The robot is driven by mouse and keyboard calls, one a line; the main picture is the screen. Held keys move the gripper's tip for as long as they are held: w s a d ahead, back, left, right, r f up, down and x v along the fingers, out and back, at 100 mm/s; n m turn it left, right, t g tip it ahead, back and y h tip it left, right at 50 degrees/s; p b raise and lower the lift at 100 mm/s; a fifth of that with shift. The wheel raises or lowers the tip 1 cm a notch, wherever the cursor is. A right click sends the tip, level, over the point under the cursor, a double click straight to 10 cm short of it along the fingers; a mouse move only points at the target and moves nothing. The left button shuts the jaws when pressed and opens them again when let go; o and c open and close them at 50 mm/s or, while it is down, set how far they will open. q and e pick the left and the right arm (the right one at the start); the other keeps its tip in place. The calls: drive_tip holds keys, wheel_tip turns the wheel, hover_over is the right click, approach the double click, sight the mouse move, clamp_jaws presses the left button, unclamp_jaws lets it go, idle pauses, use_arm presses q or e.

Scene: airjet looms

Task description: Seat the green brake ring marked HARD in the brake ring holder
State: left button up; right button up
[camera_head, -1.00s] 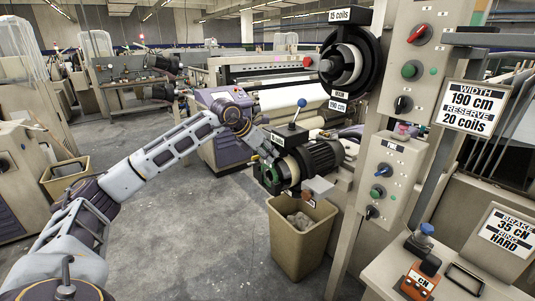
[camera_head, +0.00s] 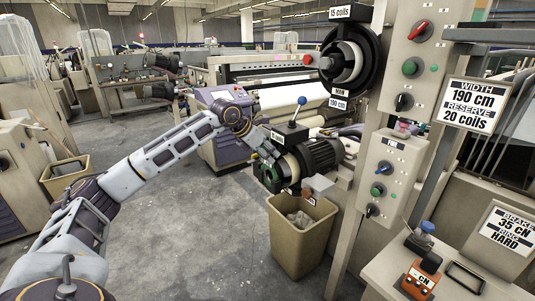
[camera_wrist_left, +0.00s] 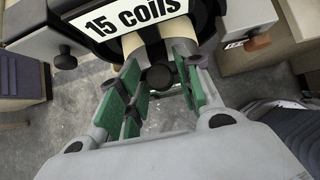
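My left gripper (camera_head: 271,170) reaches the front end of the lower yarn feeder (camera_head: 310,157), where green parts show; I cannot tell there whether they are finger pads or a ring. In the left wrist view the green-padded fingers (camera_wrist_left: 158,77) stand wide apart. A dark round knob and cream cylinder parts (camera_wrist_left: 134,43) lie between or just beyond them, under a "15 coils" label (camera_wrist_left: 132,20). I see no clear grip on anything. No ring marked HARD can be made out, and the brake ring holder cannot be told apart at the feeder's front. My right gripper is out of view.
An upper feeder (camera_head: 350,60) hangs above on the post. A sign (camera_head: 506,232) reads "BRAKE 35 CN RING HARD". An orange meter (camera_head: 420,280) and a dark rectangular frame (camera_head: 465,276) are on the bench. A beige bin (camera_head: 300,247) stands below the lower feeder.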

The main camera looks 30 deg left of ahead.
use_arm(q)
drive_tip(key=shift+o, duration=0.8)
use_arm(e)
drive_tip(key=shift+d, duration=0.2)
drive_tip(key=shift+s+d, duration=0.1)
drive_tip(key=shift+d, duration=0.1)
use_arm(q)
drive_tip(key=shift+s+r, duration=0.1)
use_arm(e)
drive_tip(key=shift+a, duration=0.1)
use_arm(q)
drive_tip(key=shift+s+a+r, duration=0.2)
drive_tip(key=shift+s+r, duration=0.05)
drive_tip(key=shift+r, duration=0.15)
drive_tip(key=v, duration=1)
drive_tip(key=shift+s+r, duration=0.25)
drive_tip(key=shift+r, duration=0.1)
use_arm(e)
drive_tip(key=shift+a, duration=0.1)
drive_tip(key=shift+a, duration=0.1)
